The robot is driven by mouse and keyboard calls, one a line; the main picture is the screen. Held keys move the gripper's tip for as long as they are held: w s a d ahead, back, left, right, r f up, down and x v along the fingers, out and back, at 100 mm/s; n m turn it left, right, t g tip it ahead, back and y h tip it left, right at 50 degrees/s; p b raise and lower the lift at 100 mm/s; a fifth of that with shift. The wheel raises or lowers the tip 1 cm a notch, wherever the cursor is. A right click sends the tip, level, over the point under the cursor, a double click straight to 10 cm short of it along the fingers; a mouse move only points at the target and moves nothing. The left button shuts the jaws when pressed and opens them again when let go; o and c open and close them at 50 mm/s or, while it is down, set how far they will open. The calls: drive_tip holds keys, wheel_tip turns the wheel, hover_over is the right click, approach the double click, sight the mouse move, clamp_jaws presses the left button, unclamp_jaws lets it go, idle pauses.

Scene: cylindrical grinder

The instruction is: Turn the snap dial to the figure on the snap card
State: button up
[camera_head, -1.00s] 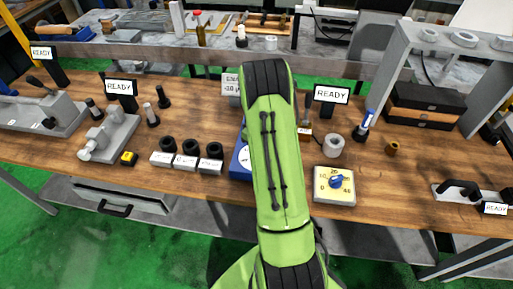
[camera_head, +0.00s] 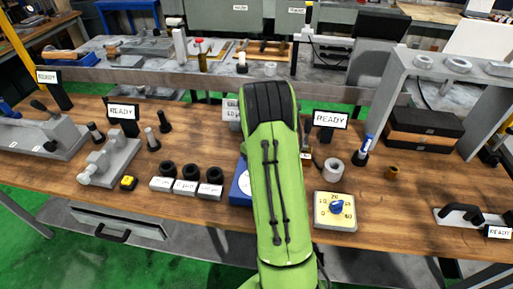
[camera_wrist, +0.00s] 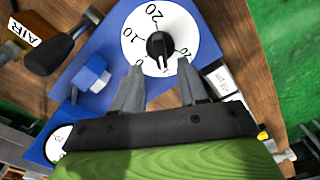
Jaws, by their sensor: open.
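A blue unit (camera_head: 239,190) stands mid-bench, mostly hidden behind my arm. The wrist view shows its blue face (camera_wrist: 112,50) with a white dial (camera_wrist: 185,30), figures such as 10 and 20, and a black knob (camera_wrist: 159,46). My gripper (camera_wrist: 160,80) is open, with its fingers apart just short of the knob and nothing between them. In the head view it is hidden by my arm. A yellow-faced box (camera_head: 335,211) with a blue knob and figures stands to the right. No snap label is readable. A partly hidden grey card (camera_head: 231,113) stands behind my arm.
A second round scale (camera_wrist: 60,140) and a blue block (camera_wrist: 93,74) are near the gripper. An AIR label (camera_wrist: 25,32) is at upper left. Several black rings sit behind white labels (camera_head: 185,187) left of the arm. A grey ring (camera_head: 333,168) is to the right.

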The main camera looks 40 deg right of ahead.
wheel_tip(320, 180, up, 10)
drive_tip(key=shift+r+p, duration=0.25)
drive_tip(key=shift+p, duration=0.2)
